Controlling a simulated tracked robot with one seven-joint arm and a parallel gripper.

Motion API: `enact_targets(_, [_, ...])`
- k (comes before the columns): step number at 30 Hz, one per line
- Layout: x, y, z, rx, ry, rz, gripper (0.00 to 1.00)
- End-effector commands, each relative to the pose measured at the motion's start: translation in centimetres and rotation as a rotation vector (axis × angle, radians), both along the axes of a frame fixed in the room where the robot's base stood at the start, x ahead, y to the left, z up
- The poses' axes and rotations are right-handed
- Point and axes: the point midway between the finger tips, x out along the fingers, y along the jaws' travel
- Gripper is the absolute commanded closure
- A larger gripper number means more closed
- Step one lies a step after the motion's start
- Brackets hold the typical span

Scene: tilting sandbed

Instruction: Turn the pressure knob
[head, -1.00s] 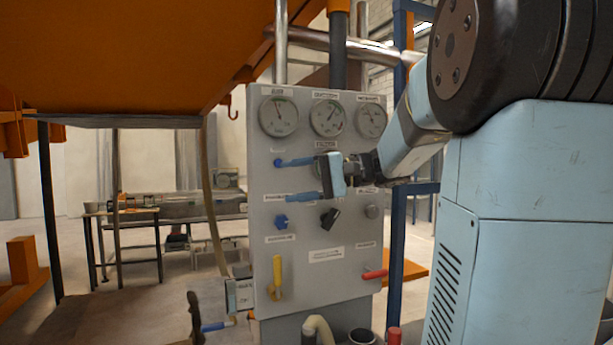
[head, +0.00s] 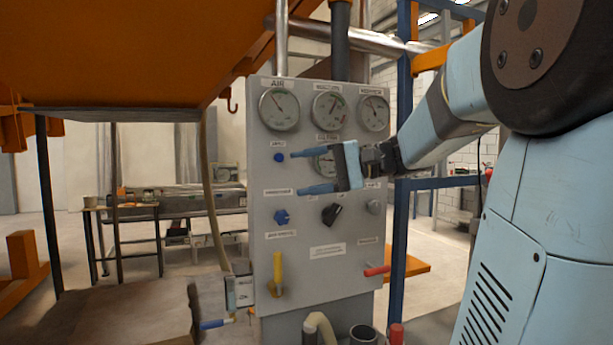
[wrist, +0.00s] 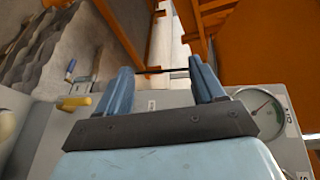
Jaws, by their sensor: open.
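The grey control panel (head: 262,245) stands upright in the middle of the head view. It carries a blue knob (head: 281,216), a black knob (head: 331,213) and a grey knob (head: 374,207) in one row. The labels are too small to tell which is the pressure knob. My gripper (head: 299,171) is open and empty in front of the panel, above the blue and black knobs, its blue fingers pointing left. A small gauge (head: 323,164) shows between the fingers. The wrist view shows the open fingers (wrist: 161,72) with nothing between them.
A blue button (head: 279,157) lies just left of the upper fingertip. Round gauges (head: 280,110) are above. A yellow lever (head: 277,268) and a red handle (head: 376,270) are below. A blue post (head: 398,235) stands at the panel's right. Orange sheet (head: 120,50) overhangs the left.

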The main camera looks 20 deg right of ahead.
Motion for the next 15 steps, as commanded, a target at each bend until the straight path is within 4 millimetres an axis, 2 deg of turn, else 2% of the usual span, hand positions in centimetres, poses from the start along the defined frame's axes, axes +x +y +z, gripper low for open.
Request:
enact_targets(5, [0.5, 1.0, -0.7, -0.120, 0.023, 0.025, 0.32])
enact_targets(10, [1.8, 2.3, -2.2, -0.423, 0.065, 0.072, 0.32])
enact_targets(15, [3.5, 2.4, -2.9, -0.759, 0.070, 0.098, 0.32])
